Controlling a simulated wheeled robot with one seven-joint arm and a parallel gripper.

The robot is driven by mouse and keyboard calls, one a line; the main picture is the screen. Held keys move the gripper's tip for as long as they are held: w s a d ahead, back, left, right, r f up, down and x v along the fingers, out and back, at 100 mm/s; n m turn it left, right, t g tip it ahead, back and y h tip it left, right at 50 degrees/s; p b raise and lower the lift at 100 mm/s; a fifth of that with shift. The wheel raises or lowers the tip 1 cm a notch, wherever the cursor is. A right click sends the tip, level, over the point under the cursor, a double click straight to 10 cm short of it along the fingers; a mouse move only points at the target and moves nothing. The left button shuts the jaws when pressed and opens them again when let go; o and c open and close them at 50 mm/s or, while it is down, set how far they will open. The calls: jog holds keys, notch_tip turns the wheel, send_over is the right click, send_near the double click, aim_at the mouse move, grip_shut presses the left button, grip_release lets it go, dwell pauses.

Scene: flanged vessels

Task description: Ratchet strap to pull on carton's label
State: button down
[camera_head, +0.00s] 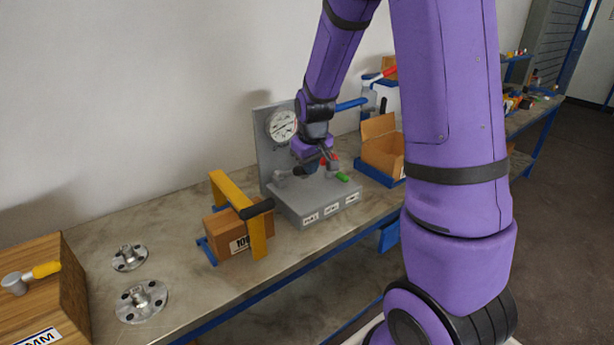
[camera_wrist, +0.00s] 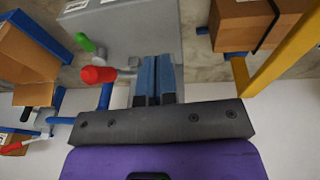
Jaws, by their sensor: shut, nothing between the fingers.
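A brown carton (camera_head: 228,232) sits on the bench on a blue base, partly behind a yellow frame (camera_head: 258,235). A white label (camera_head: 240,244) with black print is on its front, cut off by the frame. The carton also shows in the wrist view (camera_wrist: 235,22) at top right, with a thin black band curving across it. I cannot tell whether this band is the ratchet strap, and no other strap is clear. My gripper (camera_wrist: 157,62) is shut and empty, over the grey gauge unit, to the right of the carton in the head view.
The grey gauge unit (camera_head: 310,205) has a dial (camera_head: 282,125), a red-ended lever (camera_wrist: 98,75) and a green-ended one (camera_wrist: 85,42) close to my fingers. An open box (camera_head: 381,150) stands at right. Two metal flanges (camera_head: 142,300) and a wooden case (camera_head: 50,290) are at left.

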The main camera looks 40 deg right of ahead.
jog(key=shift+s+a+r, duration=0.1)
jog(key=shift+s+r, duration=0.45)
jog(key=shift+r, duration=0.35)
jog(key=shift+s+a+r, duration=0.1)
jog(key=shift+s+r, duration=0.4)
jog(key=shift+r, duration=0.35)
jog(key=s+a+r+t, duration=0.2)
jog(key=s+a+r, duration=0.5)
jog(key=s+r, duration=0.4)
jog(key=s+a+r, duration=0.2)
jog(key=s+r, duration=0.1)
jog(key=s, duration=0.3)
jog(key=s+a+r+t+y, duration=0.1)
jog(key=s+a+r, duration=0.1)
jog(key=s, duration=0.4)
jog(key=shift+s+a+r, duration=0.2)
jog(key=shift+a+r, duration=0.15)
jog(key=shift+r, duration=0.35)
jog(key=shift+w, duration=0.1)
dwell(0.7)
